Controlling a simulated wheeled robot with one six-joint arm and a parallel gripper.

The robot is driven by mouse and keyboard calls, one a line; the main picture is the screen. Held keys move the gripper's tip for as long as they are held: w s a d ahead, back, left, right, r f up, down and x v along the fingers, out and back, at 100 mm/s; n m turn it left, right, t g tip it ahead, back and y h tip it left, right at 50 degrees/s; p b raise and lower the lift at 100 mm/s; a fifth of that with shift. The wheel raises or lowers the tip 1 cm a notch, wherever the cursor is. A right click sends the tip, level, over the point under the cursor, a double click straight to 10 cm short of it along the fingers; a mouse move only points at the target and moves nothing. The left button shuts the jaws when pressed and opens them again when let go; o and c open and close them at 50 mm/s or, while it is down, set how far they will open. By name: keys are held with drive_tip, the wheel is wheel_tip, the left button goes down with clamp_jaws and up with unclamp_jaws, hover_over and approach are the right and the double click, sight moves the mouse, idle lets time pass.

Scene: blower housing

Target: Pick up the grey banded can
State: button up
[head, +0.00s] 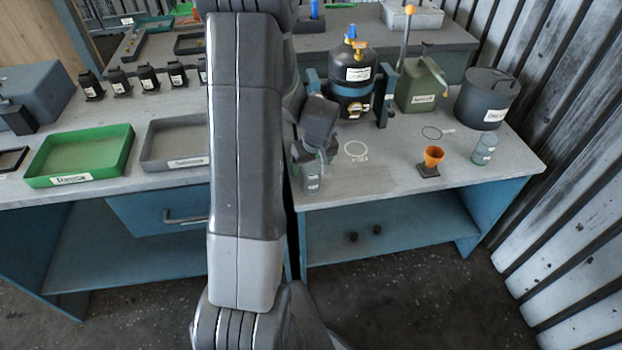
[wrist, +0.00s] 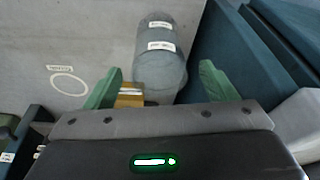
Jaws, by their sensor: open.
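A grey can (wrist: 160,60) with two white label strips is between the green fingers of my gripper (wrist: 160,88) in the wrist view. The fingers are apart, with the can's near end partly hidden by the gripper body. A small brown-yellow piece (wrist: 130,96) shows beside the left finger. In the head view my gripper (head: 312,150) is low over the bench, beside my arm, just above a dark grey labelled can (head: 312,183) at the bench's left edge. I cannot tell whether the fingers touch it.
A printed circle (head: 356,149) marks the bench right of my gripper. Behind stand a black tank (head: 352,90) and green canister (head: 422,92). An orange funnel (head: 433,156), a small grey-green can (head: 485,148) and a dark pot (head: 487,97) are at right. A grey tray (head: 175,143) lies left.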

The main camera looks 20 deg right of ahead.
drive_tip(key=shift+p+x, duration=0.3)
drive_tip(key=shift+x, duration=2.4)
drive_tip(key=shift+s, duration=0.2)
